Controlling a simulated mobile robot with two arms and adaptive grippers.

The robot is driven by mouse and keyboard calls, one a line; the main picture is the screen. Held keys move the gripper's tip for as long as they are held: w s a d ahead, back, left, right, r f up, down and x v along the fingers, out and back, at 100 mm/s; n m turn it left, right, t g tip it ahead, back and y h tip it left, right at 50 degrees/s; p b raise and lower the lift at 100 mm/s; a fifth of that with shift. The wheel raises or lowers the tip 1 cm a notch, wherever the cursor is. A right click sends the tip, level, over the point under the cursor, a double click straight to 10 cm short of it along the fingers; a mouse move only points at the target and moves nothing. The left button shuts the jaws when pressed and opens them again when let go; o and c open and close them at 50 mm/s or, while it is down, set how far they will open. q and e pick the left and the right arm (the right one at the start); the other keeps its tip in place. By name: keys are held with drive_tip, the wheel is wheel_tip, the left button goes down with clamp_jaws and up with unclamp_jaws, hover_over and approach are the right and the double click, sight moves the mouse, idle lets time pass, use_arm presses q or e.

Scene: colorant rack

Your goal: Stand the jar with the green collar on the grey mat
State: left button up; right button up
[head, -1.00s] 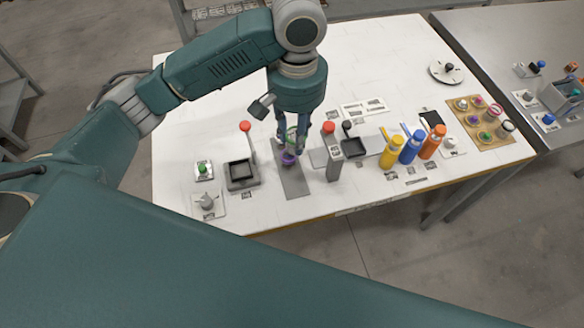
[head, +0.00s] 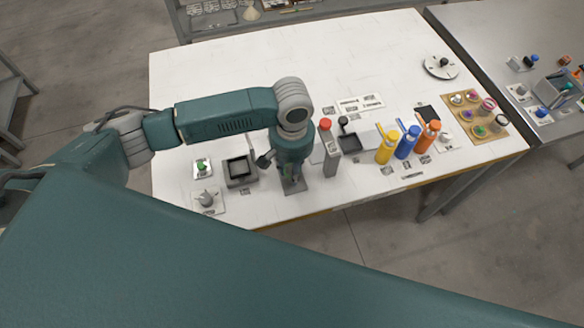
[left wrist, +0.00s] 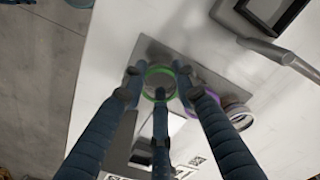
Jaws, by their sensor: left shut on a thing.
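The jar with the green collar (left wrist: 158,82) is between the fingers of my left gripper (left wrist: 158,78), which is shut on it. In the left wrist view the green ring shows over the grey mat (left wrist: 165,52); whether the jar touches the mat cannot be told. A purple-ringed jar (left wrist: 205,104) is close beside it on the right. In the head view my left gripper (head: 292,183) points down over the mat (head: 303,187) and hides both jars. My right gripper is not in view.
A black-framed grey device (head: 241,171) stands left of the mat, a red-topped grey post (head: 329,148) right of it. The table's back left is clear.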

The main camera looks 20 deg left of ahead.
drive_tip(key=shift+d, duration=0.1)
use_arm(q)
drive_tip(key=o, duration=1.1)
drive_tip(key=shift+f, duration=0.1)
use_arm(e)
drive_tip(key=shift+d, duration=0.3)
use_arm(q)
wheel_tip(320, 180, up, 12)
drive_tip(key=shift+r+b, duration=0.15)
drive_tip(key=shift+b, duration=0.7)
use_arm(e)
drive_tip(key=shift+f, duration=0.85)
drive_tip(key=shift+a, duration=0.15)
